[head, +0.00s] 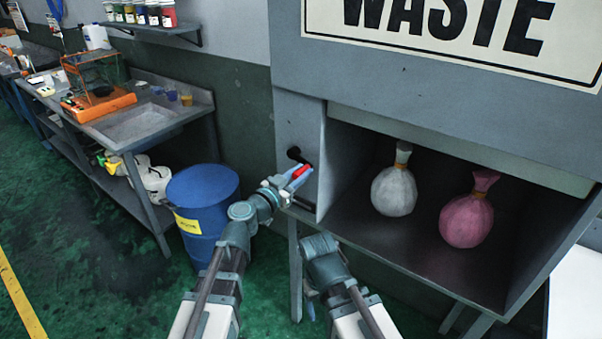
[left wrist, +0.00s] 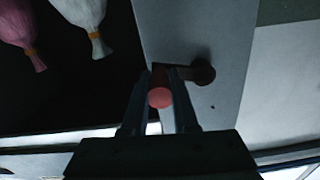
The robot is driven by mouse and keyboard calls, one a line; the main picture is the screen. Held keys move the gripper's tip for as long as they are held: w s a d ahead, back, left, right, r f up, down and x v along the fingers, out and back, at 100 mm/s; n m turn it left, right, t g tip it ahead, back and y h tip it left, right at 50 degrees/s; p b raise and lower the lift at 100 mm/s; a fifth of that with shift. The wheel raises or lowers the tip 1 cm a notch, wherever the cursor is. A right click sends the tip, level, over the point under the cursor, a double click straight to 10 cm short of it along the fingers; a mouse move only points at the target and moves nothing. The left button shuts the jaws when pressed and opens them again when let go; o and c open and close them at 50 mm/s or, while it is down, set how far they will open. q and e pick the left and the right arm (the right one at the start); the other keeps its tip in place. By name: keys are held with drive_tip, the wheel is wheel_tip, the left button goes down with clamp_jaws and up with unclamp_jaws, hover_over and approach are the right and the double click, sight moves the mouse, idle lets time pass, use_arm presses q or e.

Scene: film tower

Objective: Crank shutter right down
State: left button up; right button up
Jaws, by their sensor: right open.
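The crank has a dark arm and hub (head: 294,153) on the grey left side panel of the waste hatch, and a red handle (head: 301,171). My left gripper (head: 290,181) is at the handle. In the left wrist view the round red handle end (left wrist: 159,97) sits between the two fingers, which appear closed against it; the dark crank arm (left wrist: 185,73) runs right to its hub. The pale shutter (head: 460,147) shows as a strip at the top of the opening, which stands open below it. My right gripper (head: 310,303) is low, open and apart from the hatch; its fingers are mostly hidden.
A white bag (head: 394,191) and a pink bag (head: 466,220) stand inside the hatch. A dark bar (head: 303,203) shows below the crank. A blue barrel (head: 203,205) stands left of my left arm. A sink bench (head: 140,125) is farther left. Green floor between is clear.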

use_arm(q)
clamp_jaws()
idle(1.0)
